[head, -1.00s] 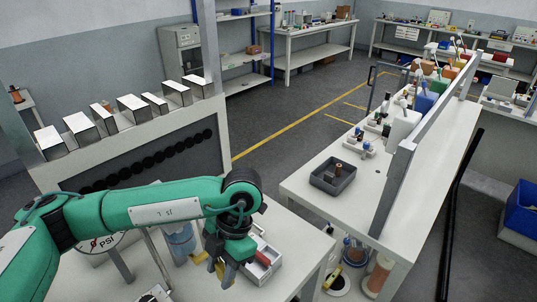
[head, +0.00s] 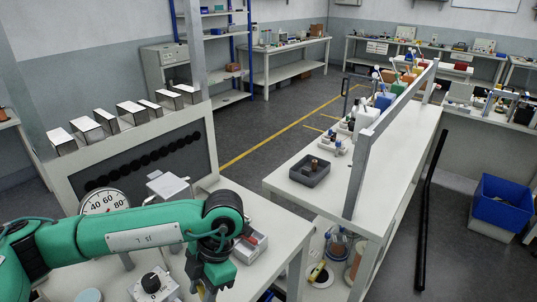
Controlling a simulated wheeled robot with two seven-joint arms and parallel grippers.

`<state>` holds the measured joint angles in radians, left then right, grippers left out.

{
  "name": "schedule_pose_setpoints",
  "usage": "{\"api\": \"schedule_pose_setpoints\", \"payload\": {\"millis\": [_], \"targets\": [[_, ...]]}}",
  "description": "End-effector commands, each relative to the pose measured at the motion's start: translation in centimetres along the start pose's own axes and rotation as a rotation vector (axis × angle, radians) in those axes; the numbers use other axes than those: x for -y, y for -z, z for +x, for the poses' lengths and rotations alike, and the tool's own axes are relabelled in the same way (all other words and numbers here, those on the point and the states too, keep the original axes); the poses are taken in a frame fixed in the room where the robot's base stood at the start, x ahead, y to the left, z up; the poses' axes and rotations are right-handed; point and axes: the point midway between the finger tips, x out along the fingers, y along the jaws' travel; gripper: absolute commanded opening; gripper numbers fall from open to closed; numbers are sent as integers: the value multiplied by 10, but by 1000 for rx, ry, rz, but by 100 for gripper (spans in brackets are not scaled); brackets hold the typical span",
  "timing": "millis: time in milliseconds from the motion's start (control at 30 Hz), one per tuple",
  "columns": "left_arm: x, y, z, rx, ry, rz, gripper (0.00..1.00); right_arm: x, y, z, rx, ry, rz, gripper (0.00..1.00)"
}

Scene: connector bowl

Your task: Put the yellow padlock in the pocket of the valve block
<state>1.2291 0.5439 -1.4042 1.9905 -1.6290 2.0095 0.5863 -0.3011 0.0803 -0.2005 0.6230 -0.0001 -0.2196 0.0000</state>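My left gripper (head: 208,281) hangs down at the bottom of the head view, over the near white workbench. Its fingertips run close to the lower picture edge, so its opening is unclear. A small yellow patch (head: 201,292) shows beside the fingers; I cannot tell whether it is the padlock or whether it is held. A white block with a black knob (head: 151,283) stands left of the gripper, partly cut off. I cannot tell whether it is the valve block, and no pocket is clear. My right gripper is not in view.
A grey open bin with a red item (head: 262,238) sits right of my gripper. A round gauge (head: 104,202) stands behind my arm. A dark tray (head: 310,172) is on the second bench, across a gap. A blue crate (head: 502,203) stands at the right.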

Motion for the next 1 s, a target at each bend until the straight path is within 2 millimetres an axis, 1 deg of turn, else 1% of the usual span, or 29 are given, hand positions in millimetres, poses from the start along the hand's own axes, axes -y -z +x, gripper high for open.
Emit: {"api": "schedule_pose_setpoints", "payload": {"millis": [233, 367, 533, 1000], "targets": [[-10, 0, 2, 1, -74, 176, 12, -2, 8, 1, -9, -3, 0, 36], [-19, 0, 4, 0, -134, 316, 12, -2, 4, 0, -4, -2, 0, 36], [-32, 2, 6, 0, -234, 557, 12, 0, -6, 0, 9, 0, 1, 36], [-67, 8, 4, 0, -512, 1225, 12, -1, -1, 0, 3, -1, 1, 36]]}}
